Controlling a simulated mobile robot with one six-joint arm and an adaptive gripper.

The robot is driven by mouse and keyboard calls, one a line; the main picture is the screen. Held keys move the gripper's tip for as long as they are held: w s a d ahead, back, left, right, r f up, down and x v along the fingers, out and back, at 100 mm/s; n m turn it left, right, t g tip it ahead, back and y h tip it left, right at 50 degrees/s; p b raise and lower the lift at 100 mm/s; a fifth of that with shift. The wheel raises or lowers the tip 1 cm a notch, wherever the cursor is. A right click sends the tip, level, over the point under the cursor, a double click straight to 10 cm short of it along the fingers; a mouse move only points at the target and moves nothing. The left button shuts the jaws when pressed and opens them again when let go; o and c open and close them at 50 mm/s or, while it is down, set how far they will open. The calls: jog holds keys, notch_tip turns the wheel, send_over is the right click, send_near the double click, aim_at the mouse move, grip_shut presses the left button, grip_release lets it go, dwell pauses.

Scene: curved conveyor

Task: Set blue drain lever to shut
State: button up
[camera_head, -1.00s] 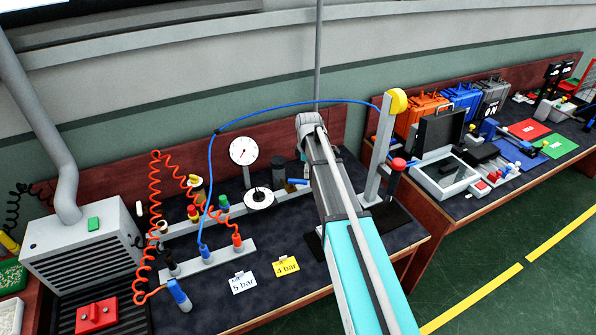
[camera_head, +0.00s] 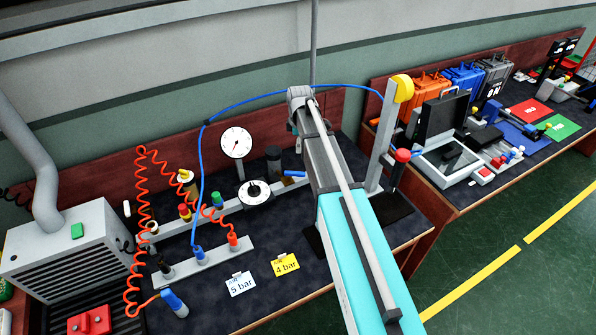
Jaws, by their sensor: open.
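A small blue lever (camera_head: 294,173) lies roughly level at the back of the bench, right of the round dial gauge (camera_head: 236,142) and just left of my arm. It looks like the drain lever, and its right end runs close to or behind my arm. My arm reaches over the bench from the lower right, with a grey joint at its far end above the lever. My gripper is hidden behind that joint and the arm links, so its fingers and any contact with the lever do not show.
A dark cylinder (camera_head: 273,158) stands left of the lever. A grey post with a yellow cap (camera_head: 404,88) and a red-knobbed lever (camera_head: 402,155) stand right of my arm. A blue hose (camera_head: 240,104) arches behind. Orange coiled hoses (camera_head: 141,215) hang left. Cards (camera_head: 286,265) lie in front.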

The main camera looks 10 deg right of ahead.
aim_at(299, 173)
jog(key=shift+f, duration=0.15)
notch_tip(299, 173, down, 14)
jog(key=b, duration=1.4)
jog(key=shift+r, duration=0.25)
grip_shut()
dwell(0.4)
